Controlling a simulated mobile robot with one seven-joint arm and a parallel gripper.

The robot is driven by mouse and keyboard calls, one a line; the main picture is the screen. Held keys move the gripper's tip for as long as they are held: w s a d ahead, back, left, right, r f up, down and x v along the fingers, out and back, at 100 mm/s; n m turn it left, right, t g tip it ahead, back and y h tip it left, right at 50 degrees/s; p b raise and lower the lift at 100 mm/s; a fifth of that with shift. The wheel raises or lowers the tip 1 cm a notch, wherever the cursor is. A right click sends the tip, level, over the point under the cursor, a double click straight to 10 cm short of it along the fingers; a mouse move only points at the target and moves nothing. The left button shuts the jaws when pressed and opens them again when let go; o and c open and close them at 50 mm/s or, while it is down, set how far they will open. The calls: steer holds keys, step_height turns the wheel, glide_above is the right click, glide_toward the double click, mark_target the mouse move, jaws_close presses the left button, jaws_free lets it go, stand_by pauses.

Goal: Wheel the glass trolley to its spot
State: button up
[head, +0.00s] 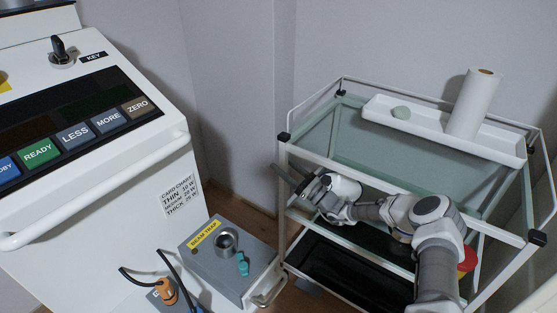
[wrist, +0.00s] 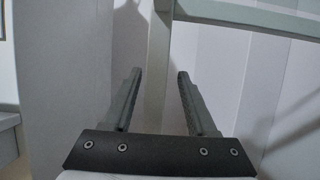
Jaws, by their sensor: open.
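The glass trolley (head: 350,145) stands at the right in the head view, with a white frame, black corner caps and a greenish glass top. My gripper (head: 290,178) is at the trolley's front left corner, just below the top rim, with my arm reaching across its front side. In the wrist view my gripper (wrist: 159,74) is open, and a pale upright post (wrist: 158,35) of the trolley shows between its fingers. I cannot tell how deep the post sits between them. No marked spot for the trolley is visible.
A white console (head: 100,215) stands at the left. A grey beam trap box (head: 215,262) with cables sits between. Walls are close behind.

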steer(key=p+v, duration=0.2)
steer(key=v, duration=1.3)
